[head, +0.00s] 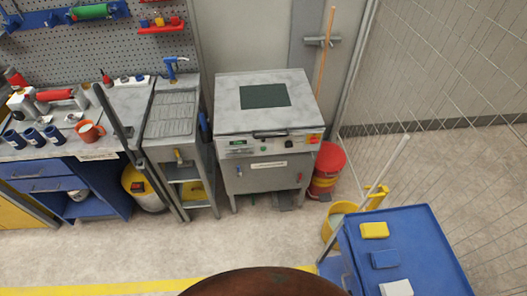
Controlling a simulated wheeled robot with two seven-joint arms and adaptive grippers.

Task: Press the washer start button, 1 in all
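The washer appears to be the grey metal cabinet (230,120) in the middle of the head view, its lid closed with a dark green panel (264,96) on top. Its front strip carries a small display (238,143), a dark knob (289,143) and a red button on yellow (314,139). A small green spot (264,149) below the lid handle looks like a button. It is too small to tell whether it is the start button or whether it is pressed. Neither of my grippers is in view.
A sink stand (172,113) stands left of the washer, beside a bench with mugs. A red bucket (328,160) stands close on its right. A blue cart (410,240) stands at front right, near a wire fence (450,70). The floor (255,235) before the washer is clear.

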